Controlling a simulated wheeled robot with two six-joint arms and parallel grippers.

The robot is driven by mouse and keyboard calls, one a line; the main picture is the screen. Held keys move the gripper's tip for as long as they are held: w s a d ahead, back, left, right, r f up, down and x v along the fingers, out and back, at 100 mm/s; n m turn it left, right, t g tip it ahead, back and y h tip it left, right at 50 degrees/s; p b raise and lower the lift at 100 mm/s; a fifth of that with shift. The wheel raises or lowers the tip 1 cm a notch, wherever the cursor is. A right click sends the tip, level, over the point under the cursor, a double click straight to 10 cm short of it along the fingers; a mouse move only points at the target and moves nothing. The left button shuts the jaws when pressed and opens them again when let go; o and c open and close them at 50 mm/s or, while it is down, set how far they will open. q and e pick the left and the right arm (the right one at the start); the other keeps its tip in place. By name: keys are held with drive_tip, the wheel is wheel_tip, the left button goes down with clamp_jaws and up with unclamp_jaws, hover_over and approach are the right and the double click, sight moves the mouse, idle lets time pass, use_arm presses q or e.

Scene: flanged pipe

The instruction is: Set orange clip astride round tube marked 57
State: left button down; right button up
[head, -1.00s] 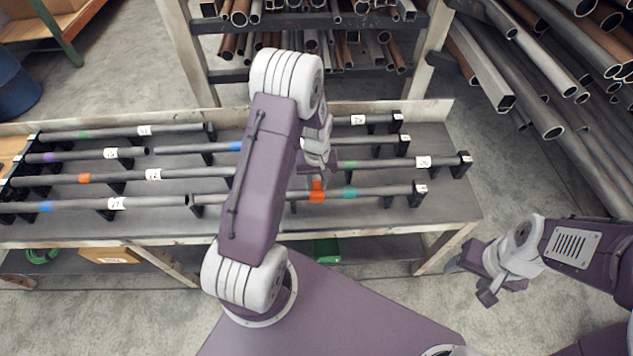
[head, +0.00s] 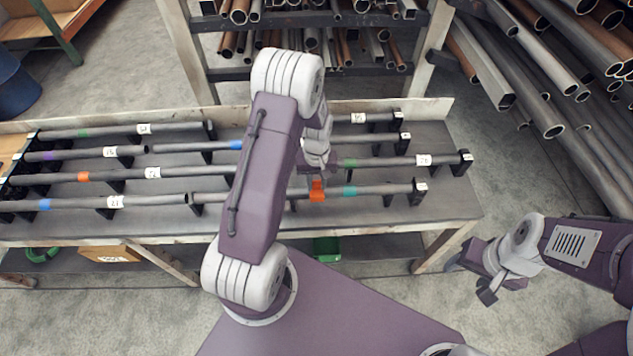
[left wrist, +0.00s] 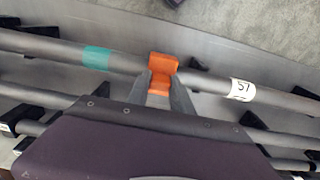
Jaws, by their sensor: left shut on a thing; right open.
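The orange clip (head: 317,196) is between the fingertips of my left gripper (head: 317,178), which is shut on it. In the left wrist view, the clip (left wrist: 163,64) lies across the line of the round tube marked 57 (left wrist: 210,85), between its teal band and its white 57 label. I cannot tell whether the clip is seated on the tube or just above it. In the head view this tube (head: 380,189) is the front right one, and my left arm hides its label. My right gripper (head: 486,284) is open and empty, off the table's right front.
Several other tubes, such as one with an orange band (head: 120,176), lie on black supports on the grey table (head: 445,205). Neighbouring tubes run close behind the marked one. Racks of pipes (head: 560,90) stand behind and at the right.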

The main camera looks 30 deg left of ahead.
sight(317, 183)
use_arm(q)
drive_tip(key=shift+f, duration=0.1)
drive_tip(key=c, duration=1.1)
unclamp_jaws()
drive_tip(key=shift+o, duration=0.2)
wheel_tip(317, 183, up, 9)
drive_tip(key=shift+r, duration=0.1)
drive_tip(key=shift+d, duration=0.1)
